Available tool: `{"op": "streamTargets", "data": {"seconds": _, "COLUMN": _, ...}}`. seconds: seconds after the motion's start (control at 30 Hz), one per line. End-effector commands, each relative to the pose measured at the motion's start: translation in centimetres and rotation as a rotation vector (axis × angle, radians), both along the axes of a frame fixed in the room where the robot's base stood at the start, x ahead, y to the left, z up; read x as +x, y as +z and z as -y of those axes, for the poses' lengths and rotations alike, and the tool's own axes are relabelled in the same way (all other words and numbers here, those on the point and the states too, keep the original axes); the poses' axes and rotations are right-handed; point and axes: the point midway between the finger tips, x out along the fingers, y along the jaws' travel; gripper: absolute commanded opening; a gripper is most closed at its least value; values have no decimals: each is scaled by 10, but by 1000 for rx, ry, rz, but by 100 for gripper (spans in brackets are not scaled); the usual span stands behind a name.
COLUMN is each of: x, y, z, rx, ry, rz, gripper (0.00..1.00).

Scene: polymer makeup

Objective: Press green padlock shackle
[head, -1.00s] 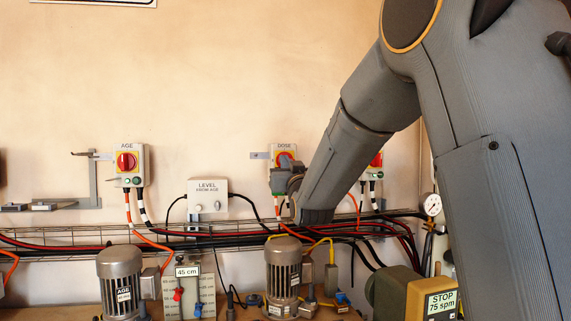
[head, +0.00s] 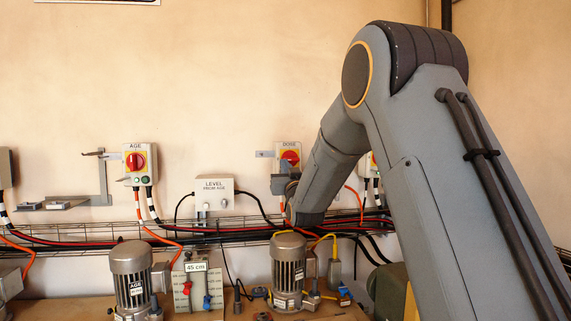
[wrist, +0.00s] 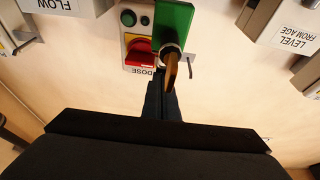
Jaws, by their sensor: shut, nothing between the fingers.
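In the wrist view, which is upside down, a green padlock (wrist: 176,22) hangs in front of the DOSE switch box (wrist: 133,38). A grey ring (wrist: 171,49) and a brass-coloured curved piece (wrist: 171,71) extend from its lower edge in the picture; I take the brass piece for the shackle but cannot be sure. My gripper (wrist: 162,84) is shut and empty, its black fingertips just below and beside this piece. I cannot tell whether they touch. In the head view, the DOSE box (head: 290,156) shows partly behind my gripper (head: 284,186), and the padlock cannot be made out.
The red-yellow switch (wrist: 139,52) sits left of the padlock in the wrist view. A thin grey bracket (wrist: 190,65) lies at its right. The LEVEL box (head: 214,191) is left of my gripper in the head view. A wire cable tray (head: 165,236) and pump motors (head: 288,262) lie below.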

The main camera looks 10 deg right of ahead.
Motion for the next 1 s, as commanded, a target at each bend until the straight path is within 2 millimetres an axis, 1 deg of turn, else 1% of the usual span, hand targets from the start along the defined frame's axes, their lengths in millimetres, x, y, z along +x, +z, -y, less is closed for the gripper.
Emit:
{"op": "streamTargets", "data": {"seconds": 0.23, "x": 0, "y": -3, "z": 0, "rx": 0, "ry": 0, "rz": 0, "gripper": 0}}
{"op": "streamTargets", "data": {"seconds": 0.53, "x": 1, "y": -21, "z": 0, "rx": 0, "ry": 0, "rz": -1, "gripper": 0}}
{"op": "streamTargets", "data": {"seconds": 1.0, "x": 0, "y": -22, "z": 0, "rx": 0, "ry": 0, "rz": -8, "gripper": 0}}
